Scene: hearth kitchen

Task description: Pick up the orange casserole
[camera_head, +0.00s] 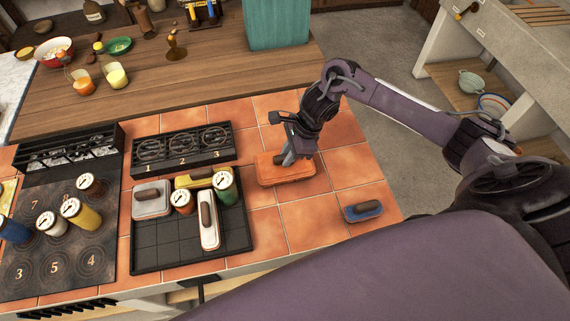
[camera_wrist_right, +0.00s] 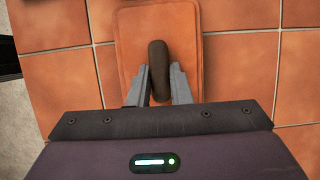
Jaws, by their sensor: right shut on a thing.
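The orange casserole (camera_head: 272,171) is a low rectangular dish with a dark handle on its lid. It sits on the terracotta tiles to the right of the black tray. In the right wrist view the orange casserole (camera_wrist_right: 129,35) shows from above, with its dark brown handle (camera_wrist_right: 158,60) along the middle. My right gripper (camera_head: 287,158) is over the casserole. In the right wrist view the right gripper (camera_wrist_right: 159,84) has its fingers on either side of the handle, shut on it. I cannot see a clear gap under the dish. My left gripper is not in view.
A black tray (camera_head: 160,254) holds a grey, a white and a yellow casserole and canisters. A small blue casserole (camera_head: 362,211) sits near the front right tile edge. A numbered burner rack (camera_head: 183,151) stands behind the tray. A teal box (camera_head: 277,24) stands on the wooden counter.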

